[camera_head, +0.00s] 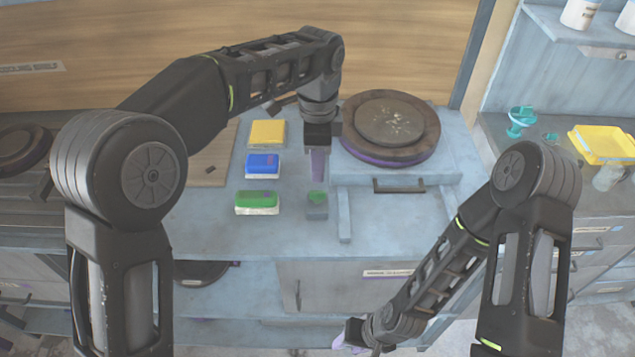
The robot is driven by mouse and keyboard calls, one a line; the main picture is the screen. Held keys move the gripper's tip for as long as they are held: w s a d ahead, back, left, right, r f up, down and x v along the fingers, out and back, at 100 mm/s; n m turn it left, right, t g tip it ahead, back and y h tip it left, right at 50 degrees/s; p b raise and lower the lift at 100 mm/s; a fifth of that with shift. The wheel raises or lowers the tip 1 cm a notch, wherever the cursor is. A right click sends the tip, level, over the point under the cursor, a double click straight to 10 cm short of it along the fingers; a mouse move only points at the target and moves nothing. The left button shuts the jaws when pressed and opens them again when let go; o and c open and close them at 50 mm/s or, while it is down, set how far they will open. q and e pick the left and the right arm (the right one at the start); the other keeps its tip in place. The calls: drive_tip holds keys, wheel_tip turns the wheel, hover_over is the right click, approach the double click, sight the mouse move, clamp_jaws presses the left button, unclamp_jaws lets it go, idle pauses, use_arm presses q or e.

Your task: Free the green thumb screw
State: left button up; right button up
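A small green thumb screw (317,196) shows on top of a small grey block (317,212) on the blue-grey bench, left of the round press. My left gripper (318,178) points down just above and behind the screw. A narrow purple-grey part shows at its tip, and a small gap seems to lie between it and the screw. Its finger opening is not clear from this angle. My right gripper (347,340) is low at the bottom of the picture, in front of the bench and far from the screw. Its fingers are small and partly hidden.
A round dark plate (390,122) sits on a blue-grey raised base with a dark handle (398,185). Yellow (267,133), blue (262,165) and green (257,201) blocks stand in a column left of my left gripper. The bench front is clear.

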sight(318, 191)
use_arm(q)
drive_tip(key=shift+f+p, duration=0.6)
drive_tip(key=shift+f, duration=3.35)
drive_tip(key=shift+c, duration=0.2)
clamp_jaws()
